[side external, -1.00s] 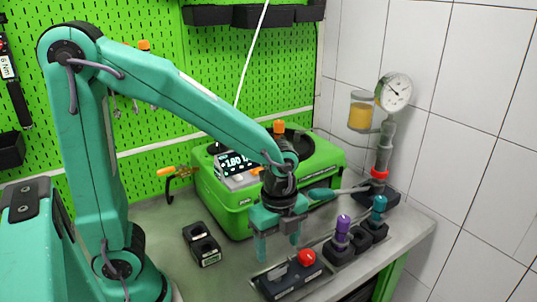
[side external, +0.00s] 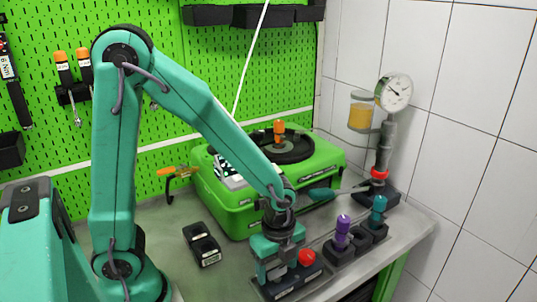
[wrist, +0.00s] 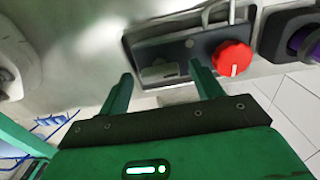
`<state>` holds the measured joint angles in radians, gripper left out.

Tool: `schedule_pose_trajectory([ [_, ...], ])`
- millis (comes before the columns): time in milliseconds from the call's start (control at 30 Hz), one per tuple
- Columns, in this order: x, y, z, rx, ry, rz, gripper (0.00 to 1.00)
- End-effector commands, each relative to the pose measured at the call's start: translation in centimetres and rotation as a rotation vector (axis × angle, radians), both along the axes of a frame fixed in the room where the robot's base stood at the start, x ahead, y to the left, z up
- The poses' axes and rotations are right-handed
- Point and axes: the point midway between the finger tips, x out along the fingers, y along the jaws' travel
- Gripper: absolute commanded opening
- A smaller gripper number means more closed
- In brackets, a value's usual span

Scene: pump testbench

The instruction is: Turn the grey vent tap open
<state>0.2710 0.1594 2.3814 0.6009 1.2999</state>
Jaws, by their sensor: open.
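The grey vent tap (wrist: 159,72) is a small flat grey handle on a black block (wrist: 185,47) that also bears a red knob (wrist: 232,58). In the wrist view the tap lies between and just beyond the fingertips of my gripper (wrist: 160,77). In the side view my gripper (side external: 276,270) is down at the left end of the block (side external: 311,277), left of the red knob (side external: 307,258). Its fingers are apart, and they partly hide the tap there. I cannot tell if a finger touches it.
Purple (side external: 343,228) and teal (side external: 377,212) handles stand in black holders to the right. A green pump case (side external: 235,215) is behind. A black two-hole holder (side external: 202,244) lies left. A gauge (side external: 394,93) stands at the back right. Bare bench shows left of the block.

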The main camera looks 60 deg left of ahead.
Motion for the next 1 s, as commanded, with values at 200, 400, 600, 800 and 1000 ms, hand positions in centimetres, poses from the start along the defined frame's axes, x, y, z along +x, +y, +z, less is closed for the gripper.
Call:
schedule_pose_trajectory([
  [200,0.0,0.0,0.01,0.0,0.0,0.0,0.56],
  [400,0.0,0.0,0.03,0.0,0.0,0.0,0.21],
  [600,0.0,0.0,0.04,0.0,0.0,0.007,0.21],
  [800,0.0,0.0,0.05,0.0,0.0,0.05,0.21],
  [1000,0.0,0.0,0.07,0.0,0.0,0.149,0.21],
])
